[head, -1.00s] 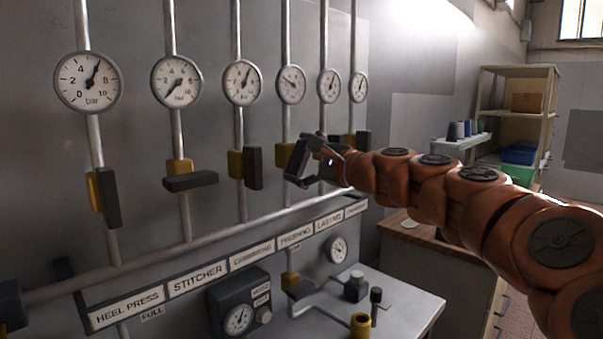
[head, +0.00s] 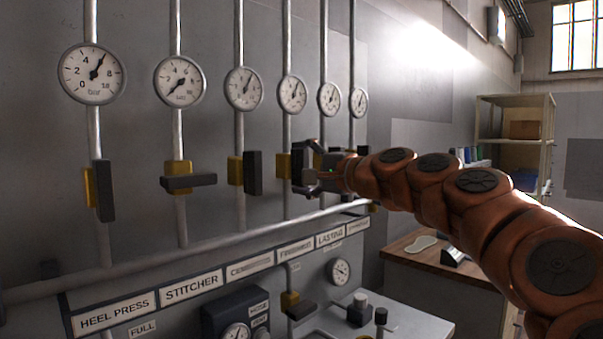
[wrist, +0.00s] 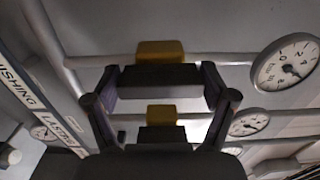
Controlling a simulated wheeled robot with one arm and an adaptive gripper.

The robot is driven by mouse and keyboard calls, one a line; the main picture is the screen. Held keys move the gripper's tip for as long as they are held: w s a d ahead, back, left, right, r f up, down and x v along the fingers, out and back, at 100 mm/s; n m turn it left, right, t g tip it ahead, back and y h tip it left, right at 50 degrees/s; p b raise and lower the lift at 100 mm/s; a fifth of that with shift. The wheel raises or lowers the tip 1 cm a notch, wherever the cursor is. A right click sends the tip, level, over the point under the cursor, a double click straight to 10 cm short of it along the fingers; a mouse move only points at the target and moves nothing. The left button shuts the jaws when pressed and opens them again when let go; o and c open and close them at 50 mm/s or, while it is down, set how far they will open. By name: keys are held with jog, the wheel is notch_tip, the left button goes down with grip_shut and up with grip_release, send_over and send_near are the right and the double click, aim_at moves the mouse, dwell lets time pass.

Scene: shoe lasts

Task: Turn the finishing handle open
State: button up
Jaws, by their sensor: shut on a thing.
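The finishing valve is the fourth from the left, with a yellow body (head: 283,166) on its vertical pipe and a dark bar handle (head: 297,165). The handle stands upright, in line with the pipe. My gripper (head: 306,168) is at this handle, with one finger above and one below. In the wrist view, the fingers (wrist: 160,84) are shut on the two ends of the dark handle (wrist: 160,77), in front of the yellow body (wrist: 160,52). The finishing gauge (head: 292,95) has its needle pointing up and slightly right. The FINISHING label (head: 295,251) is on the strip below.
The lasting valve (wrist: 160,116) is close beside my gripper. The stitcher handle (head: 188,181) lies crosswise; the heel press (head: 104,190) and cementing (head: 253,173) handles stand upright. A long sloping pipe (head: 200,243) runs below. A wooden-topped cabinet (head: 415,258) stands at the right.

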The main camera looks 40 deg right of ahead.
dwell(0.3)
jog(key=o, duration=1)
jog(key=s+d, duration=0.1)
jog(key=s, duration=1.1)
jog(key=shift+d, duration=0.3)
